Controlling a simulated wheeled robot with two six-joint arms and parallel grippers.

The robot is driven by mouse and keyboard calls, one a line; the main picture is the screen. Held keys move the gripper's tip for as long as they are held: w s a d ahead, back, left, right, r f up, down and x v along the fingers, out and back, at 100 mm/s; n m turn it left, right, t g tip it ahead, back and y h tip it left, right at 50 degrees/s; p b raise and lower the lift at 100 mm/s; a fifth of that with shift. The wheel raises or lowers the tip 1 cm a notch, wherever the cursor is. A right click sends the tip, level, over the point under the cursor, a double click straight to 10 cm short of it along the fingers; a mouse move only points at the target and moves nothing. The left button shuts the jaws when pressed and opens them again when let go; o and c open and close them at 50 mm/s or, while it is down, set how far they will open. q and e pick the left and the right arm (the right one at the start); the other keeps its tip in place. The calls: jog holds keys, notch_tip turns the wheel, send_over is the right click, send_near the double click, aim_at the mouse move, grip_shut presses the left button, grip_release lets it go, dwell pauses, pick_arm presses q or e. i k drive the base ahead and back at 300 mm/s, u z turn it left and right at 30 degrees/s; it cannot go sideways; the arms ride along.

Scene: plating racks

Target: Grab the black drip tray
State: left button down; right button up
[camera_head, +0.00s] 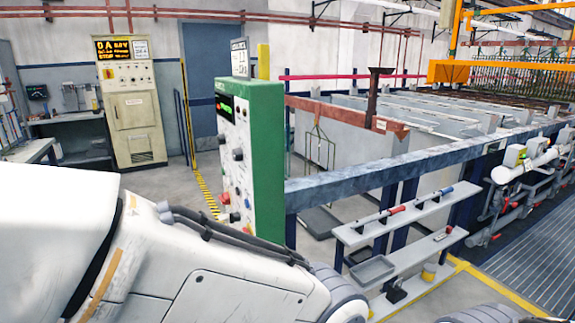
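A shallow dark grey rectangular tray (372,270) sits at the left end of the lower shelf (410,256) on the rail side, right of centre. It looks empty and lies flat. A second flat, dark grey tray (320,222) lies on the floor behind the blue rail, under the hanging wire rack. Neither looks fully black, and I cannot tell for sure which is the drip tray. My white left arm fills the lower left foreground, but its gripper is out of the picture. My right gripper is not in view either.
A green control box (252,150) stands left of the long blue rail (370,170). Red-handled tools lie on the upper shelf (400,215). A small black item (396,291) and a yellow container (429,272) stand low by the shelves. Pipes and pumps (520,180) line the right.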

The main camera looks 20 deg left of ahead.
aim_at(364, 254)
jog(key=u, duration=0.4)
jog(key=k, duration=0.5)
jog(key=u, duration=1)
jog(key=i, duration=2.55)
jog(key=u, duration=0.3)
jog(key=i, duration=3.7)
jog(key=z, duration=0.7)
jog(key=i, duration=0.85)
jog(key=z, duration=1.75)
jog(key=i, duration=0.9)
jog(key=z, duration=0.7)
